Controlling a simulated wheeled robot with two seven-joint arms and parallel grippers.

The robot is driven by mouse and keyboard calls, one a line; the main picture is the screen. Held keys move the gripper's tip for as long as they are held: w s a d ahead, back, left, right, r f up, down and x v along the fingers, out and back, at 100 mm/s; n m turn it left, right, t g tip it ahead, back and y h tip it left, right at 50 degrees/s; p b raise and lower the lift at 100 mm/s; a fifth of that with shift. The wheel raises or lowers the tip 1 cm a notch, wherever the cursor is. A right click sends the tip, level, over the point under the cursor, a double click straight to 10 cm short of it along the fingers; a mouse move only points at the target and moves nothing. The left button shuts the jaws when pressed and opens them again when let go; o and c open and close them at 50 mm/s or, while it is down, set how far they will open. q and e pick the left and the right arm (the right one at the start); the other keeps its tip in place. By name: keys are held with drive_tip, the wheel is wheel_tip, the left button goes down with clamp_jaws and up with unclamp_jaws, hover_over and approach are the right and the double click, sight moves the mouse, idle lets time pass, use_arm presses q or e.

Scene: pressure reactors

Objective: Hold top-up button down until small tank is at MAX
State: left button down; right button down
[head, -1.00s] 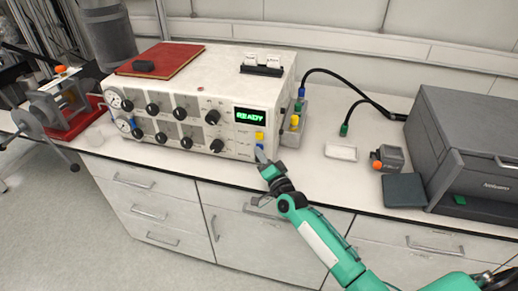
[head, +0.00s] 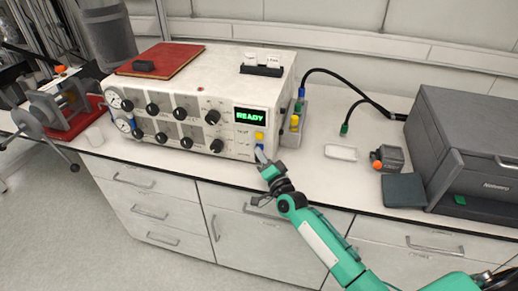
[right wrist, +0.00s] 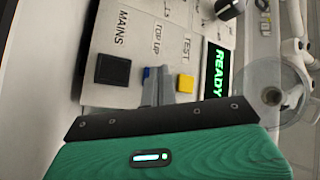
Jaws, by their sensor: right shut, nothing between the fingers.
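The white control box (head: 190,95) stands on the bench with a green READY display (head: 249,116). In the right wrist view its panel has a blue button (right wrist: 147,72) labelled TOP UP, between a black MAINS button (right wrist: 112,70) and a yellow TEST button (right wrist: 186,82). My right gripper (head: 261,155) is shut and empty, its fingertips at the blue button. In the wrist view the fingers (right wrist: 158,85) partly cover that button; I cannot tell whether it is pressed in. I cannot make out a small tank or a MAX mark. My left gripper is not in view.
A red book (head: 160,59) lies on the box. Coloured connectors (head: 295,121) and a black cable stand just right of it. A white dish (head: 341,152), a small grey device (head: 388,157) and a large grey case (head: 470,140) occupy the right bench. Drawers (head: 270,235) lie below.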

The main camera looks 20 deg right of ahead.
drive_tip(key=shift+s+a+p, duration=0.45)
drive_tip(key=shift+s+a, duration=0.05)
drive_tip(key=shift+s, duration=0.25)
drive_tip(key=shift+s+a+r+p, duration=0.1)
drive_tip(key=shift+s+a+p, duration=0.45)
drive_tip(key=shift+s, duration=0.25)
drive_tip(key=shift+s+a+p, duration=0.5)
drive_tip(key=shift+s, duration=0.25)
drive_tip(key=shift+s+a, duration=0.35)
drive_tip(key=shift+s, duration=0.15)
